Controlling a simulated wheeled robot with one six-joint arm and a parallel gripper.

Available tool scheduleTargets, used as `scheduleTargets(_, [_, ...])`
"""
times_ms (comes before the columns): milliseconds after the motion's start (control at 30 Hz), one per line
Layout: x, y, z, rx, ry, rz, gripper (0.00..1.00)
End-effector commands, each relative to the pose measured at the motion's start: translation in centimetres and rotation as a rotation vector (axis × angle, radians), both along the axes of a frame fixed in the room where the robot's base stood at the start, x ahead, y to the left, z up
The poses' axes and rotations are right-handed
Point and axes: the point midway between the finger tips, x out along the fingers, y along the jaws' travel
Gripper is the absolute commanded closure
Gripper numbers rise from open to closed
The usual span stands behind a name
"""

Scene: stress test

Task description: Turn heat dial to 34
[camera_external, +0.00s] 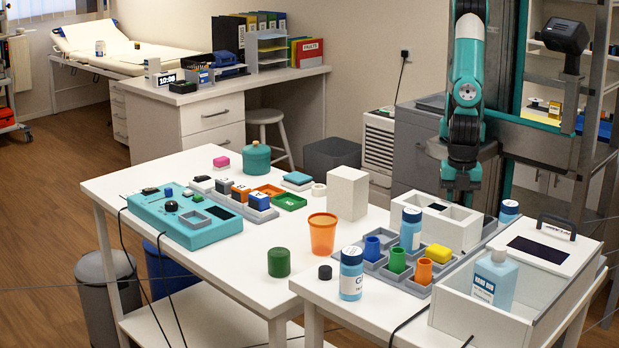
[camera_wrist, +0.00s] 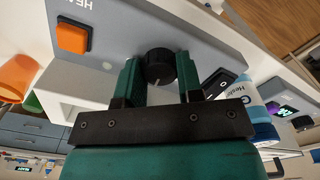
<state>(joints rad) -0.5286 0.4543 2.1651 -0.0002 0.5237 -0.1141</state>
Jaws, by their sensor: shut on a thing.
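The heat dial (camera_wrist: 160,60) is a black round knob with a pale pointer mark, on a grey panel (camera_wrist: 112,45) lettered "HEA…" in the wrist view. My gripper (camera_wrist: 158,70) has its two green fingers on either side of the dial and is shut on it. No scale numbers or reading can be made out. In the external view my gripper (camera_external: 461,188) points down behind the white divided box (camera_external: 432,220); the dial and its panel cannot be made out there.
In the wrist view an orange square button (camera_wrist: 72,38) is left of the dial, and a black rocker switch (camera_wrist: 218,83) is close on the right. A blue-and-white bottle (camera_wrist: 250,105) stands beyond. In the external view bottles and a grey tray (camera_external: 375,268) crowd the near table.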

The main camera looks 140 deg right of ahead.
Motion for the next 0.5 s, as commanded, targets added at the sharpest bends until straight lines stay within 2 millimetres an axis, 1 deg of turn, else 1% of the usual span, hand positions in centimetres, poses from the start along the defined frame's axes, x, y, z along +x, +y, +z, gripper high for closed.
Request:
scheduleTargets(200, [0.13,0.09,0.17,0.003,-0.004,-0.082,0.9])
scheduleTargets(500, [0.16,0.1,0.12,0.003,-0.005,-0.12,0.9])
